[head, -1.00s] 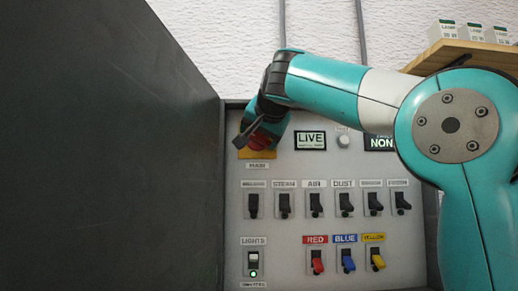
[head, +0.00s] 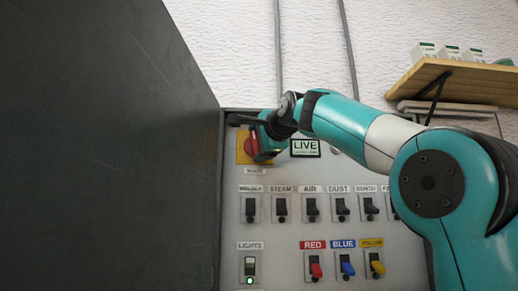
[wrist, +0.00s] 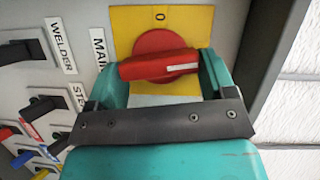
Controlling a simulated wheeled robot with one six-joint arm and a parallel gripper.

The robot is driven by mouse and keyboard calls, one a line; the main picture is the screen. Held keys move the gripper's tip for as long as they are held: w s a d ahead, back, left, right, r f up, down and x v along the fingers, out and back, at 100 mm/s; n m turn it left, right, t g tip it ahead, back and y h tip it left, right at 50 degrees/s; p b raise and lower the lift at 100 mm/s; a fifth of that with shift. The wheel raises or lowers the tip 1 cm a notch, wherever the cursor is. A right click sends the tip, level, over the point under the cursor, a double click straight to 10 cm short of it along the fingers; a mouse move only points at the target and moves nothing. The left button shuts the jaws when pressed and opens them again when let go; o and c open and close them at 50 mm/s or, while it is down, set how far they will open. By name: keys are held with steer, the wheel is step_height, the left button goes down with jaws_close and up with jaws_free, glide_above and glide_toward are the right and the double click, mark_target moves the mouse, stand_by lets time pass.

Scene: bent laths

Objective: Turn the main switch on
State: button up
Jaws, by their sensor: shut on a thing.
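The main switch (head: 251,144) is a red rotary knob on a yellow plate (wrist: 200,22), at the panel's upper left in the head view. In the wrist view the red knob (wrist: 160,55) fills the upper middle. Its bar stands upright on the panel, and its white line points away from the MAIN label. A 0 mark shows on the plate to one side of the bar. My gripper (wrist: 162,75) is shut on the knob, with a teal finger at each end of the bar. In the head view my gripper (head: 266,138) partly covers the plate.
Rows of small toggles (head: 311,208) lie below, with a LIGHTS switch (head: 250,268) at lower left. A dark door or wall (head: 110,150) stands close on the left. A wooden shelf (head: 455,83) is at upper right.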

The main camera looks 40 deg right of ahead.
steer(key=shift+f+m+t+b, duration=0.2)
steer(key=shift+m+t+b, duration=0.2)
steer(key=shift+m, duration=0.4)
